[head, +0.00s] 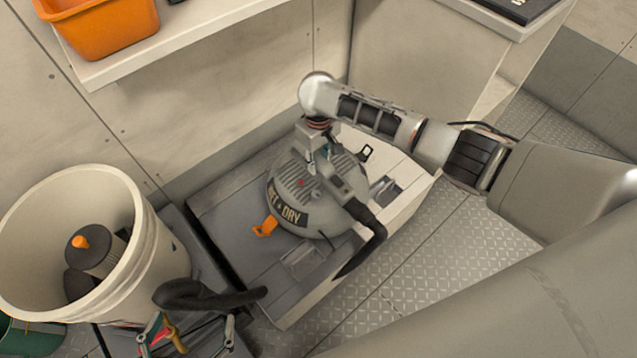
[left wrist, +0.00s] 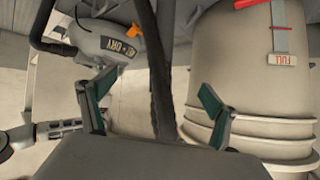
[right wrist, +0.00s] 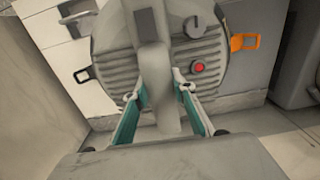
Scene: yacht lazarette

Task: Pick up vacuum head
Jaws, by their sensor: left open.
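The vacuum head (head: 305,190) is a grey ribbed dome marked "WET & DRY" with an orange latch (head: 265,226). It appears to sit on a grey and white locker top. In the right wrist view its ribbed top (right wrist: 115,70) and handle (right wrist: 153,60) show. My right gripper (right wrist: 160,88) has its fingers closed in on both sides of that handle, seemingly touching it. In the head view this grip is partly hidden by my wrist. My left gripper (head: 188,335) is open at the lower left. In the left wrist view a black hose (left wrist: 158,75) passes between its separated fingers (left wrist: 150,95).
A white bucket (head: 135,255) holding a dark filter (head: 95,250) with an orange knob stands left. A shelf (head: 190,30) with an orange bin (head: 100,28) overhangs above. Diamond-plate floor (head: 440,235) lies right.

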